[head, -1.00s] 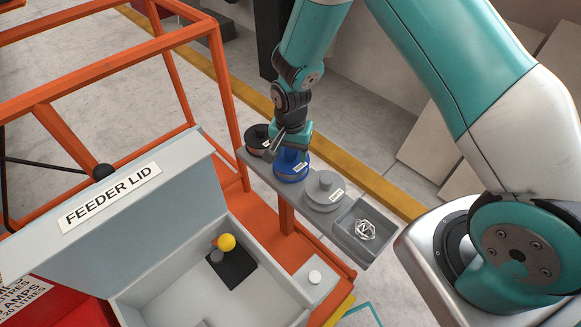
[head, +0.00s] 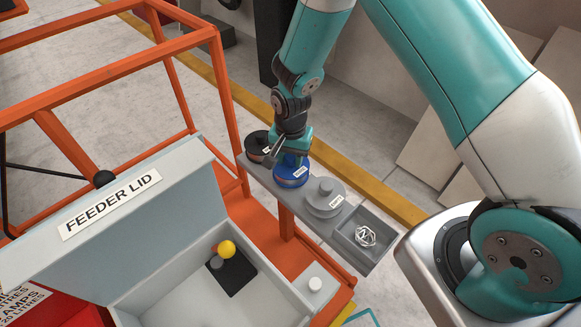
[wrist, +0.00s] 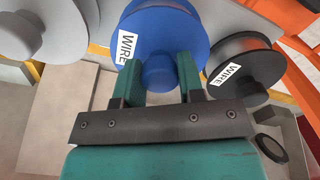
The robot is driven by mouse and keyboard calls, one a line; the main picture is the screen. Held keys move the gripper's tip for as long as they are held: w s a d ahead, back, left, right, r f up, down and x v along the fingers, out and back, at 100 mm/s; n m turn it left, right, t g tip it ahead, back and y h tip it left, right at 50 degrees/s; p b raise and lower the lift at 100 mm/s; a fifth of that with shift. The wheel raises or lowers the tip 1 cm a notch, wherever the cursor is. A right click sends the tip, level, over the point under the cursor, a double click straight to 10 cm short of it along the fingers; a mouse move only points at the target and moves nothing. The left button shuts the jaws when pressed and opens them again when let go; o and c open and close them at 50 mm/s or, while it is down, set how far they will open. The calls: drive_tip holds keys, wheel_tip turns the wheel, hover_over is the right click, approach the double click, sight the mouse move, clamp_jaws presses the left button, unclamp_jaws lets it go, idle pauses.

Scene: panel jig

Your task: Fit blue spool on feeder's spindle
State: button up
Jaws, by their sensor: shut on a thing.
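The blue spool (head: 291,176) has a white WIRE label and a reddish band under its top flange. It is in the shelf row between the black spool and the grey spool; whether it touches the shelf I cannot tell. My gripper (head: 292,152) is above it, shut on its central hub. The wrist view shows both fingers of my gripper (wrist: 158,78) either side of the hub of the blue spool (wrist: 183,28). The feeder (head: 120,307) is an open grey box with its lid (head: 115,200) raised.
The black spool (head: 258,141) and grey spool (head: 325,198) flank the blue one closely. A grey tray (head: 385,250) with a white wire tangle is at the shelf's right end. An orange frame (head: 218,85) rises behind the feeder. A white knob (head: 315,284) stands on the feeder's right side.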

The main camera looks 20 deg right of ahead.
drive_tip(key=shift+r+p, duration=0.3)
drive_tip(key=shift+r, duration=0.2)
drive_tip(key=shift+r+p, duration=0.95)
drive_tip(key=shift+r, duration=0.5)
